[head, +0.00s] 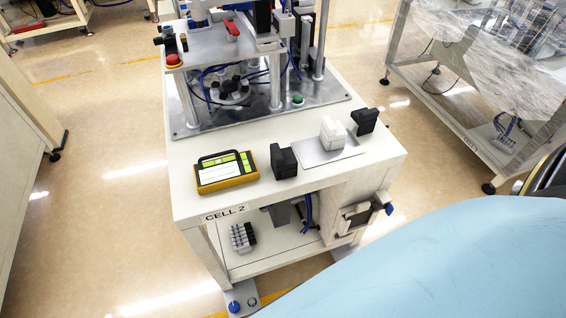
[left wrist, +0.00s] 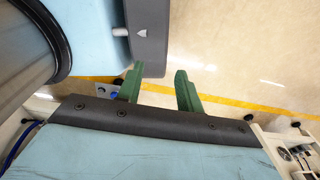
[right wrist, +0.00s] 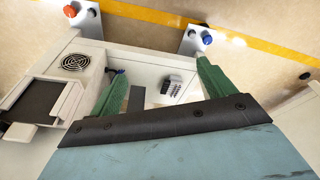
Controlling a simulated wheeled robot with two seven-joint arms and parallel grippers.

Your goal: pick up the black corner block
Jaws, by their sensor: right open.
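Two black blocks show in the head view on the white table of cell 2 (head: 190,205). One black block (head: 284,161) stands near the front edge, left of a thin metal plate (head: 312,153). The other black block (head: 365,120) stands at the back right of the plate. I cannot tell which is the corner block. A white block (head: 332,132) sits on the plate. My left gripper (left wrist: 158,88) is open and empty over the floor. My right gripper (right wrist: 158,85) is open and empty, facing the cart's lower part. Neither gripper shows in the head view.
A yellow-framed device (head: 226,172) lies at the table's front left. A machine on a metal base (head: 185,127) fills the back. A rack of grey parts (head: 242,237) sits on the lower shelf. My light blue arm covers the head view's lower right.

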